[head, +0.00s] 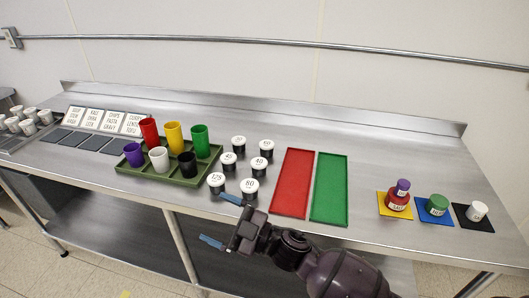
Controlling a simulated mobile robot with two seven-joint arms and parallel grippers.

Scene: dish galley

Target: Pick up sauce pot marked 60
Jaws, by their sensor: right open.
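Several small dark sauce pots with white numbered lids stand in two columns on the steel counter, right of the green tray. The front right pot (249,188) has a lid that appears to read 60. The pot to its left (216,182) reads 125. Pots behind include one that looks like 45 (228,161) and one that looks like 40 (261,164); the rear lids are too small to read surely. My right gripper (210,217) is open and empty at the counter's front edge, in front of the two front pots. My left gripper is not in view.
A green tray (133,168) with several coloured cups stands left of the pots. The counter's front edge (194,206) is close to my gripper.

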